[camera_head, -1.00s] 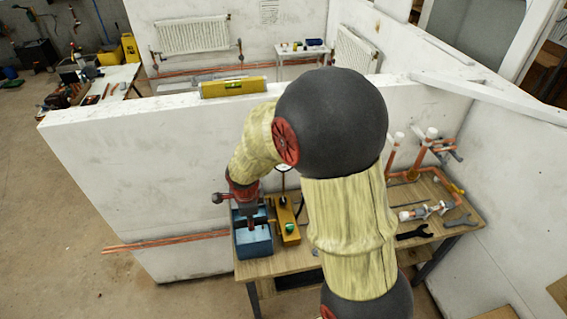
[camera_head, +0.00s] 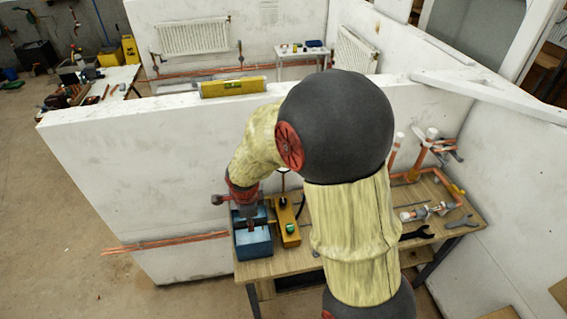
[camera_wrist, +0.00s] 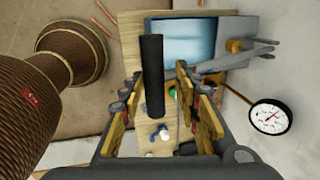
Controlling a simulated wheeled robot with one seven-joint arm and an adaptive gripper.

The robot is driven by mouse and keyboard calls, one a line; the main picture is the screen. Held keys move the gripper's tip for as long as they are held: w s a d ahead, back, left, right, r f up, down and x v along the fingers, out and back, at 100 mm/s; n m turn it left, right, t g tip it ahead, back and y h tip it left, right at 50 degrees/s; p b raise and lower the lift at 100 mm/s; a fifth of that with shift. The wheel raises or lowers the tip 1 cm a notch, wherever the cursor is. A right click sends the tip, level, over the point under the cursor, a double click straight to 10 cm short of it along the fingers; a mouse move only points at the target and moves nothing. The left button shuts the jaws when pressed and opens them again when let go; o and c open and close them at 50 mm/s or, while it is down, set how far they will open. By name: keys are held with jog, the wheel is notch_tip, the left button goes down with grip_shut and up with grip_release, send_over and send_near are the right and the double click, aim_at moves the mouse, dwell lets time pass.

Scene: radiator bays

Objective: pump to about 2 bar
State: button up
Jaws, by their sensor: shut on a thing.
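The tank also shows in the wrist view (camera_wrist: 185,42). My gripper (camera_head: 250,224) is over the tank, pointing down. In the wrist view its padded fingers (camera_wrist: 155,95) are shut on a black bar, the pump handle (camera_wrist: 152,62). The white dial gauge (camera_wrist: 270,116) is at the right of the wrist view; its needle points to the upper right, but the numbers are too small to read.
A white partition wall (camera_head: 140,150) rises behind the bench, with a yellow level (camera_head: 232,88) on top. Copper pipes (camera_head: 420,170), a valve fitting (camera_head: 428,211) and dark spanners (camera_head: 416,233) are at the bench's right. The floor to the left is open.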

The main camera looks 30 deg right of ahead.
jog(key=shift+s+a+f+t+h+b, duration=0.1)
jog(key=shift+s+f+t+b, duration=0.5)
jog(key=shift+b, duration=1.85)
jog(key=shift+w+a+f+t+h+b, duration=0.2)
jog(key=shift+f+b, duration=0.95)
jog(key=shift+b, duration=1.25)
jog(key=shift+s+d+f+t+b, duration=0.25)
jog(key=shift+f+b, duration=0.6)
jog(key=shift+b, duration=1.6)
jog(key=shift+a+f+t+b, duration=0.25)
jog(key=shift+f+b, duration=0.35)
jog(key=shift+b, duration=1.05)
jog(key=shift+a+f+t+b, duration=0.1)
jog(key=shift+f+t+b, duration=0.35)
jog(key=shift+b, duration=1.2)
jog(key=shift+d, duration=0.1)
jog(key=shift+g, duration=0.95)
jog(key=r+p, duration=0.1)
jog(key=p, duration=0.1)
jog(key=r+p, duration=0.2)
jog(key=p, duration=0.1)
jog(key=r+p, duration=0.1)
jog(key=p, duration=0.2)
jog(key=shift+w+d+r, duration=0.15)
jog(key=shift+w, duration=0.25)
